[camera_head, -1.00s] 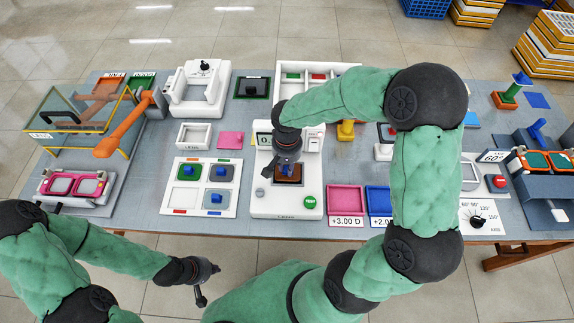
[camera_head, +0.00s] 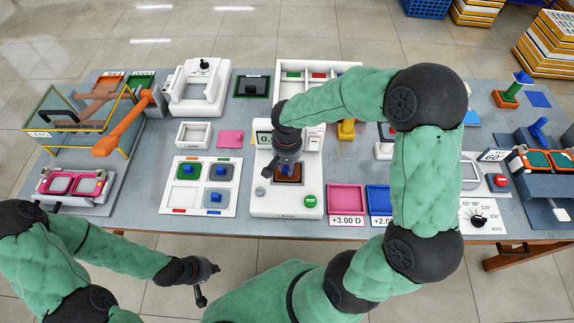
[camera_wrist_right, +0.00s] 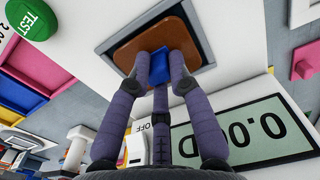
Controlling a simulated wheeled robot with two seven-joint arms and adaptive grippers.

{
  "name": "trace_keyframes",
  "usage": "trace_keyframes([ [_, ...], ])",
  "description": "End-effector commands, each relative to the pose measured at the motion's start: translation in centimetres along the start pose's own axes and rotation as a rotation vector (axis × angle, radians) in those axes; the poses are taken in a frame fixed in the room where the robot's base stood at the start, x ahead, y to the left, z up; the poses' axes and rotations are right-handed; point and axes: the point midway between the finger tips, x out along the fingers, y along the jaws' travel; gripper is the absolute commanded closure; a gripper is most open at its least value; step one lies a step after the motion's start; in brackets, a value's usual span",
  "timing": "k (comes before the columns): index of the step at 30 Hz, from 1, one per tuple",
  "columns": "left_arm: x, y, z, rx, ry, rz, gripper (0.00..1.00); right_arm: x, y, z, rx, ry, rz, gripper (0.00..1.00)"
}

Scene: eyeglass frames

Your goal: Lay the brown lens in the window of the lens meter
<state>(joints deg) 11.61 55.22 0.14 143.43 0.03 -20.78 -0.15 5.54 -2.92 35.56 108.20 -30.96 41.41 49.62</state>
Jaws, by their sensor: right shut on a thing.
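The brown lens (camera_wrist_right: 128,52) is a brown plate with a blue knob (camera_wrist_right: 160,72); my right gripper (camera_wrist_right: 161,70) is shut on the knob. In the wrist view the lens lies over the dark-edged window (camera_wrist_right: 207,58) of the lens meter, turned slightly against it, with one corner over the rim. I cannot tell whether it touches the window. In the head view the white lens meter (camera_head: 262,206) stands at the table's front middle, and my right gripper (camera_head: 287,168) hides part of the window. My left gripper (camera_head: 204,286) hangs in front of the table; its finger opening is unclear.
The meter's display (camera_wrist_right: 245,135) reads 0.00 D. A green TEST button (camera_head: 310,201) is beside the window. A white tray with lenses (camera_head: 168,209) lies to the left. Pink (camera_head: 346,199) and blue (camera_head: 377,200) bins lie to the right.

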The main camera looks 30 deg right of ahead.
Motion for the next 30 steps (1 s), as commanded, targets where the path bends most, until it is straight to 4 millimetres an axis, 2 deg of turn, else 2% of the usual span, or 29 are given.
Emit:
trace_keyframes([
  [8, 0.3, -0.1, 0.0, 0.0, 0.0, 0.0, 1.0, 0.3, 0.0, 0.0, 0.0, 0.0, 0.0, 1.0],
  [9, 0.3, -0.1, 0.0, 0.0, 0.0, 0.0, 1.0, 0.3, 0.0, 0.0, 0.0, 0.0, 0.0, 0.77],
  [12, 0.3, -0.1, 0.0, 0.0, 0.0, 0.0, 1.0, 0.3, 0.0, 0.0, 0.0, 0.0, 0.0, 0.52],
  [23, 0.3, -0.1, 0.0, 0.0, 0.0, 0.0, 1.0, 0.1, 0.0, 0.0, 0.0, 0.001, 0.0, 0.52],
  [26, 0.3, -0.1, 0.0, 0.0, 0.0, 0.0, 1.0, -0.7, 0.0, -0.1, 0.001, 0.003, -0.001, 0.52],
  [30, 0.3, -0.1, 0.0, 0.0, 0.0, 0.0, 1.0, -2.9, -0.1, -0.1, 0.0, 0.005, -0.003, 0.52],
])
